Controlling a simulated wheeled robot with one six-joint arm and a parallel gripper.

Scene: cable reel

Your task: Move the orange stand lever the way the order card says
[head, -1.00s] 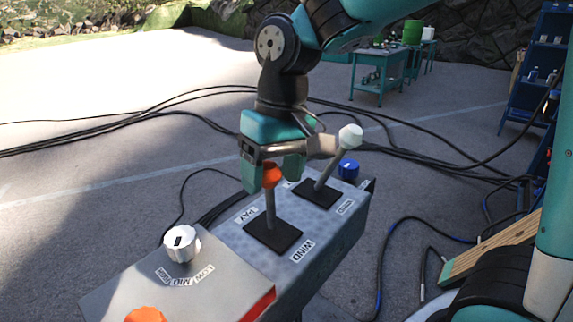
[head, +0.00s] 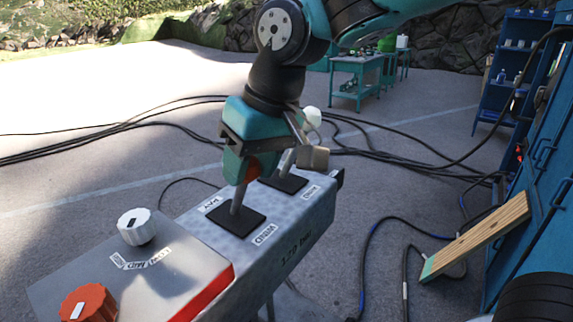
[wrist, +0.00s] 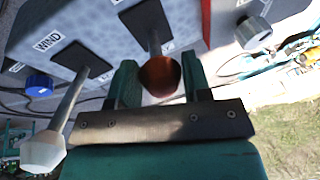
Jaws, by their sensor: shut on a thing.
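In the wrist view the knob (wrist: 160,78) sits between both green fingers (wrist: 160,85). A second lever with a white knob (head: 312,118) stands behind; it shows at the lower left of the wrist view (wrist: 43,152). No order card is in view.
A lower grey panel in front carries a white dial (head: 137,226) and an orange dial (head: 88,304). A blue knob (wrist: 40,85) sits near the white lever. Black cables (head: 130,125) lie on the floor. A wooden plank (head: 480,235) leans at the right by blue cabinets.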

